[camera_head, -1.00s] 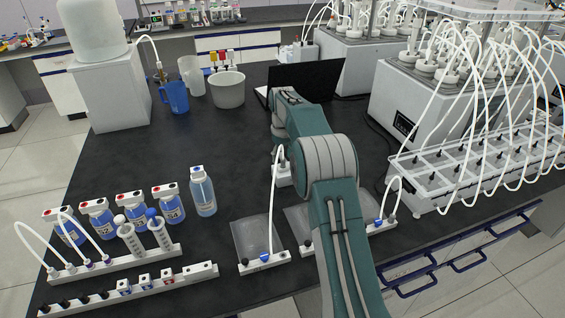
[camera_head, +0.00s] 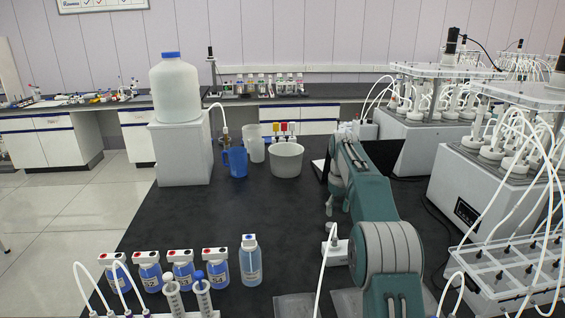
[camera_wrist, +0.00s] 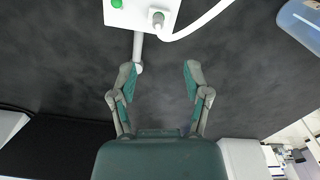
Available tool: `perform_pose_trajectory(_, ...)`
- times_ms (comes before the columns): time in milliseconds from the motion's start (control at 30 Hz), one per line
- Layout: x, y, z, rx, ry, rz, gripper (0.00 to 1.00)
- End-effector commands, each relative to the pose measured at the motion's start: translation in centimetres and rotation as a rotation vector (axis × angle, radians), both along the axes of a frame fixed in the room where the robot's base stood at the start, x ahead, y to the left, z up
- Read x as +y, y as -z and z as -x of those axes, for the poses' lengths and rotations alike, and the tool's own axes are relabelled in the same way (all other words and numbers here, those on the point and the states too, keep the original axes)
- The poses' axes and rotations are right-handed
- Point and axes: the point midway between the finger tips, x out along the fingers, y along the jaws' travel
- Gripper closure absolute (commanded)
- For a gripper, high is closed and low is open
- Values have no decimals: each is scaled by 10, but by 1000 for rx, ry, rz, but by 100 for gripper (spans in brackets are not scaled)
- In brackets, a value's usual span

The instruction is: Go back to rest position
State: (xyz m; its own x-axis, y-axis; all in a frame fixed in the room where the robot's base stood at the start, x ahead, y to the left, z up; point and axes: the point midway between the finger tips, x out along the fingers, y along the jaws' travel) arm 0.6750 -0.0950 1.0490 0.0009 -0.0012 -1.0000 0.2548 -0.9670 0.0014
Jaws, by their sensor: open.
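My arm (camera_head: 386,243) is folded over the right half of the black bench in the head view. In that view my gripper hangs at the far end of the arm, mostly hidden by the arm links. In the wrist view my gripper (camera_wrist: 162,76) has its two green-grey fingers spread apart with nothing between them. The dark bench top shows below them. A white block (camera_wrist: 146,14) with a green button and a white tube is just beyond the fingertips; I cannot tell whether the left finger touches its stem.
A blue jug (camera_head: 235,162), a grey bucket (camera_head: 286,158) and a large white jug (camera_head: 175,90) are farther back. Tubed reactors (camera_head: 500,190) crowd the right. The bench middle-left is clear.

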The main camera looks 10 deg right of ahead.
Motion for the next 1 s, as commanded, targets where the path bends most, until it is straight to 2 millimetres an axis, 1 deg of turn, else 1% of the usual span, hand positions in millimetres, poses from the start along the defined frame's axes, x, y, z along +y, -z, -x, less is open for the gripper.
perform_pose_trajectory(33,3,-10,4,-11,3,1,38)
perform_pose_trajectory(200,13,-42,25,-48,23,6,38)
perform_pose_trajectory(367,23,-68,49,-85,42,9,38)
perform_pose_trajectory(500,32,-89,74,-117,59,9,38)
perform_pose_trajectory(667,41,-108,104,-154,79,9,38)
perform_pose_trajectory(800,49,-121,133,-187,95,7,38)
perform_pose_trajectory(1000,59,-133,177,-233,120,3,38)
